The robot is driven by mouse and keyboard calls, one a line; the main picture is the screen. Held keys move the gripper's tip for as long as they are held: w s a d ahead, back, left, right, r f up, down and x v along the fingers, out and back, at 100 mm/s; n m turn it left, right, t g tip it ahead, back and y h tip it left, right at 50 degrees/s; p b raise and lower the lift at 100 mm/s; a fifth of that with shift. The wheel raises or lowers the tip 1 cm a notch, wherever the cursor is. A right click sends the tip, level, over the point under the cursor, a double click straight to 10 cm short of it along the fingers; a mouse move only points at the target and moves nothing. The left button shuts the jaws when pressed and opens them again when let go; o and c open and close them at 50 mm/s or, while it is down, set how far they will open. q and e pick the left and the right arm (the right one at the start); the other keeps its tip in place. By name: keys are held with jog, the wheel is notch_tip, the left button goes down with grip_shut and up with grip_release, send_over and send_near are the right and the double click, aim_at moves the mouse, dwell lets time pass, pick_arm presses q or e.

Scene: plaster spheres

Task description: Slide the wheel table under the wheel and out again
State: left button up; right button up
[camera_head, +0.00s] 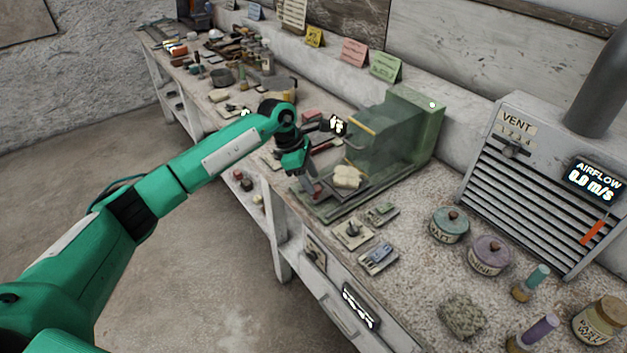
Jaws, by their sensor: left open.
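A green machine (415,120) stands on the bench with a murky see-through guard at its front. A low green bed (335,212) runs along its front edge. I take this bed to carry the wheel table, but I cannot make out the table's edges. A cream lump (347,176) sits on it, in front of the guard. The wheel itself cannot be told apart behind the guard. My left gripper (296,168) points down at the left end of the bed, left of the lump. It is open, and contact cannot be told. My right gripper is not in view.
A vent box (525,180) stands at the right. Lidded jars (490,255) and small bottles stand before it. Small trays (378,258) lie in front of the machine. Tools and jars (250,55) crowd the bench's far left. The floor at left is clear.

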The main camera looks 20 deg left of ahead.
aim_at(341, 180)
pick_arm(q)
jog(key=shift+x, duration=1)
jog(key=shift+d+f, duration=0.15)
jog(key=shift+f, duration=0.05)
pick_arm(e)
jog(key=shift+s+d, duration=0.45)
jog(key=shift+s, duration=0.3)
